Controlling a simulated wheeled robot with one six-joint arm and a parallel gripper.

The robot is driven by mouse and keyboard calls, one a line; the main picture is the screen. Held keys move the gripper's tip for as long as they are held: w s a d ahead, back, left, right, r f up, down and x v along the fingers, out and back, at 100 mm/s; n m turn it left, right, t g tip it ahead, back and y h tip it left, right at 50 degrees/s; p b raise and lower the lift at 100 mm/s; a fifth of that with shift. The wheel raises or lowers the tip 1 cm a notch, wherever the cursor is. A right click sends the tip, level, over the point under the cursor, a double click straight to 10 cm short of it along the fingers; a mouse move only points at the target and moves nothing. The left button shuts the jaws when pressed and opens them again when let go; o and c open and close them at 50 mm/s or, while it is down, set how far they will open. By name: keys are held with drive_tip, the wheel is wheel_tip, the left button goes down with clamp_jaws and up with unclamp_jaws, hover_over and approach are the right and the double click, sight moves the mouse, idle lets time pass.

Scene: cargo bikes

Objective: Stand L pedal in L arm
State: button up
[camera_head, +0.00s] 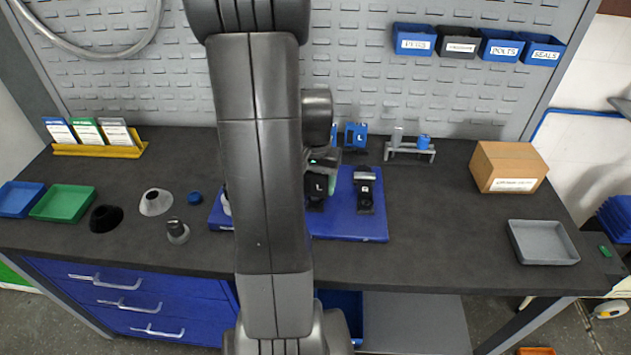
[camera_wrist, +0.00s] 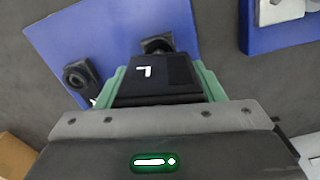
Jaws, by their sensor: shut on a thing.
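My gripper (camera_head: 325,172) is shut on a black block marked with a white L, the L pedal (camera_wrist: 150,75). Its green fingers press both sides in the wrist view (camera_wrist: 155,90). In the head view the L pedal (camera_head: 318,187) is over the blue mat (camera_head: 350,230), partly covered by my gripper. A black foot shows just beyond the pedal in the wrist view, probably the L arm (camera_wrist: 157,43); the pedal hides most of it, so I cannot tell whether they touch. A black upright marked R (camera_head: 365,190) stands to the right on the mat.
A blue piece marked L (camera_head: 355,135) and a grey rack with a blue part (camera_head: 424,142) stand behind. A cardboard box (camera_head: 508,167) and a grey tray (camera_head: 543,242) are at right. Cones and small parts lie left.

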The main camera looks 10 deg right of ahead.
drive_tip(key=o, duration=1.2)
drive_tip(key=shift+c, duration=0.2)
wheel_tip(320, 180, up, 14)
drive_tip(key=shift+f, duration=0.15)
wheel_tip(320, 180, down, 14)
drive_tip(key=shift+r, duration=0.3)
idle(0.3)
